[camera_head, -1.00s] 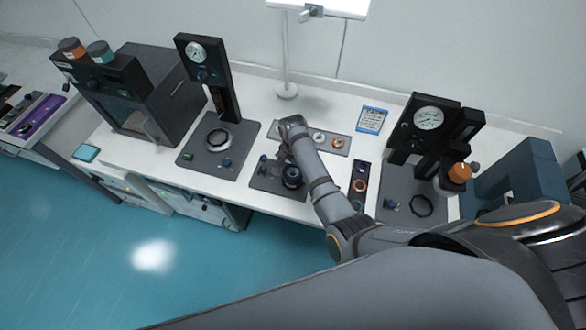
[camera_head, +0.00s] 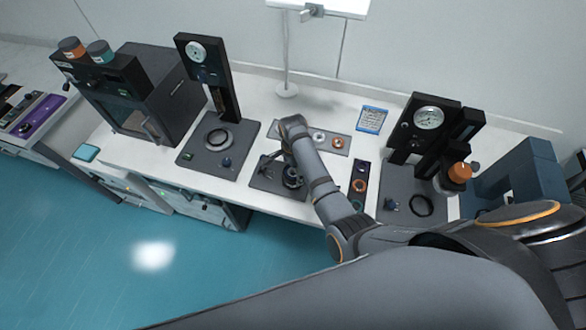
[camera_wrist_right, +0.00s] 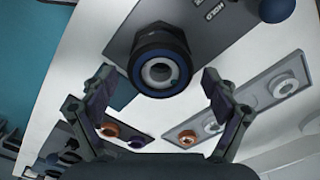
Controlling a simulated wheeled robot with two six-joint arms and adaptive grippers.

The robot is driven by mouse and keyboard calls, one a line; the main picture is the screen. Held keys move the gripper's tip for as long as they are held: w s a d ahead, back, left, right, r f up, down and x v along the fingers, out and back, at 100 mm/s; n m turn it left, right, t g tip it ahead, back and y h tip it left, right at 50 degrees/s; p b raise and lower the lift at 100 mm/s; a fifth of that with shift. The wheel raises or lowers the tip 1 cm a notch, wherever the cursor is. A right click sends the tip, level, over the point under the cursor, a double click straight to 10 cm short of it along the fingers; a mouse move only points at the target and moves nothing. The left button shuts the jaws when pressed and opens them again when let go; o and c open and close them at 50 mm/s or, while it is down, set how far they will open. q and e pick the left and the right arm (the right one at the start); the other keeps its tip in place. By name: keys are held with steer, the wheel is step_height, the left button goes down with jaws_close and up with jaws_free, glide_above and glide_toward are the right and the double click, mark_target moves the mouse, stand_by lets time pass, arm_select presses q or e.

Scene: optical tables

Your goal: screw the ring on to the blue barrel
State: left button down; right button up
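The blue barrel (camera_wrist_right: 160,68) shows in the right wrist view as a dark round body with a blue rim and a pale bore, standing on a grey plate (camera_wrist_right: 215,40). In the head view the barrel (camera_head: 292,177) is partly hidden by my right forearm. My right gripper (camera_wrist_right: 157,72) is open, its two fingers apart on the left and right of the barrel in the picture; I see no contact. Nothing shows held. My left gripper is not in view.
A narrow tray (camera_head: 359,203) with an orange ring lies right of the plate. A grey tray with pale rings (camera_head: 338,142) lies behind. Gauge stands (camera_head: 222,92) (camera_head: 440,142) rise left and right. A dark box machine (camera_head: 165,90) stands further left.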

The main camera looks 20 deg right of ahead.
stand_by(0.3)
steer(key=shift+r, duration=0.35)
step_height(320, 180, up, 7)
steer(key=shift+r, duration=0.2)
steer(key=shift+a, duration=0.1)
